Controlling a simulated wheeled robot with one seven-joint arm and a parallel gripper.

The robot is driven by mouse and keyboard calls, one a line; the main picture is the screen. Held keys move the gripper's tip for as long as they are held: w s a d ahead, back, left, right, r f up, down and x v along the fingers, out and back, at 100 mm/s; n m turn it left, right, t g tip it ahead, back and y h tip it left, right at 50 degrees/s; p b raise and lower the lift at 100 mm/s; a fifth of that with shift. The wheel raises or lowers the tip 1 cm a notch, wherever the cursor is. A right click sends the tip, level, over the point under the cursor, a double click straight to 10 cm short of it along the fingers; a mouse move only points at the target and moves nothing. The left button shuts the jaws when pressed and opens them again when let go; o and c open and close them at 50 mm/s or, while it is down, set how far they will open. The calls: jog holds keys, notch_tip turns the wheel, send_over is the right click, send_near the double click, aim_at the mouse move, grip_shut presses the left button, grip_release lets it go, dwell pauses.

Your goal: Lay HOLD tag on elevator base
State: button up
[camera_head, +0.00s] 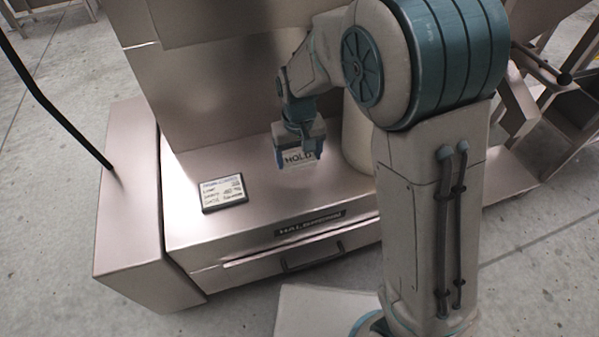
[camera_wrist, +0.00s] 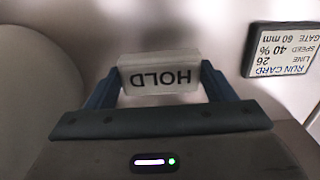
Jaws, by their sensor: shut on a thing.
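The HOLD tag (camera_head: 298,158) is a small pale block with dark HOLD lettering. In the wrist view the tag (camera_wrist: 160,76) sits between the two dark fingers, its lettering upside down. My gripper (camera_head: 299,155) is shut on it, and it also shows in the wrist view (camera_wrist: 158,85). The elevator base (camera_head: 200,232) is a pinkish metal housing with a flat top and a HALB-like nameplate on its front. The tag is over this top, near the back. I cannot tell whether it touches the surface.
A run card (camera_head: 223,192) lies on the top left of the tag; it also shows in the wrist view (camera_wrist: 283,52). A pale rounded column (camera_head: 356,135) stands close on the right. A tall metal panel (camera_head: 210,85) rises behind. The top in front of the tag is clear.

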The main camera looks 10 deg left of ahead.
aim_at(299, 180)
notch_tip(299, 180, down, 7)
jog(key=shift+r+b, duration=0.2)
jog(key=shift+b, duration=1)
jog(key=shift+f, duration=0.2)
jog(key=o, duration=1)
jog(key=shift+r, duration=0.1)
notch_tip(299, 180, up, 12)
jog(key=p, duration=0.4)
jog(key=shift+r+p, duration=0.1)
jog(key=shift+p, duration=0.3)
jog(key=shift+d, duration=0.15)
